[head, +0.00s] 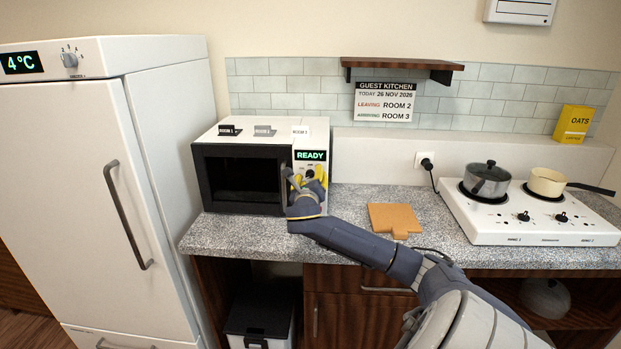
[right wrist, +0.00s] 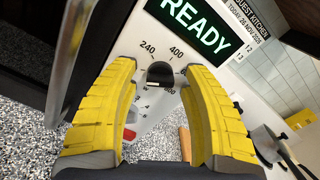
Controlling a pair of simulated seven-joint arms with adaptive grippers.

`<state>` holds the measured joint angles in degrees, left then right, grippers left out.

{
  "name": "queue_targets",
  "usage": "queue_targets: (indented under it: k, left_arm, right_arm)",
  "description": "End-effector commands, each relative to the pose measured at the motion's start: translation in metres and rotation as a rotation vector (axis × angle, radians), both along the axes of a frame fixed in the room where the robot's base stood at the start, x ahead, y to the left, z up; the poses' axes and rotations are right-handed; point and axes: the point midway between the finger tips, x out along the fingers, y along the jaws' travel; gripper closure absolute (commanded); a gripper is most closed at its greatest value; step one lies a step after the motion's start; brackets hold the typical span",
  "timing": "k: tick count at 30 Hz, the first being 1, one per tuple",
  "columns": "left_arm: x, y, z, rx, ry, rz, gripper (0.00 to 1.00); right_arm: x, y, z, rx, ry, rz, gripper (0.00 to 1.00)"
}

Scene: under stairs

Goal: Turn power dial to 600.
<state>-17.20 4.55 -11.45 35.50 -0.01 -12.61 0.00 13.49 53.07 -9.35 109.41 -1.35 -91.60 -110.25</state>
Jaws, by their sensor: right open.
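The microwave (head: 205,176) stands on the counter's left end, with a green READY display (head: 311,156) on its right-hand panel. My right gripper (head: 308,176) is in front of that panel, below the display. In the right wrist view the black power dial (right wrist: 160,73) shows under the READY display (right wrist: 195,20), with marks 240 and 400 near it. The yellow fingers of my right gripper (right wrist: 160,70) are open, one on each side of the dial. I cannot tell whether they touch it. The dial's pointer is not clear. Other marks below are partly hidden. My left gripper is not in view.
A cutting board (head: 394,217) lies on the counter (head: 350,200) right of the microwave. A white hob (head: 500,222) with a lidded pot (head: 487,183) and a cream pan (head: 547,181) stands farther right. A tall white fridge (head: 70,180) is close on the microwave's left.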

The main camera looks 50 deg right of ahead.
Motion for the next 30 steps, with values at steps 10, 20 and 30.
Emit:
queue_targets:
  k: [10, 20, 30]
  left_arm:
    - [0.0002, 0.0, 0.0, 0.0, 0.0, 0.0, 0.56]
    - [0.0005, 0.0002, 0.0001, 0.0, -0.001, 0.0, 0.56]
    - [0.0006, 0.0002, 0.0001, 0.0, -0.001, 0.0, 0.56]
  right_arm:
    - [-0.0001, 0.0001, -0.0001, 0.0, 0.0, 0.0, 0.95]
    - [-0.0003, -0.0002, -0.0017, 0.001, 0.003, -0.002, 1.0]
    - [-0.0004, -0.0001, -0.0043, 0.025, -0.024, -0.003, 1.0]
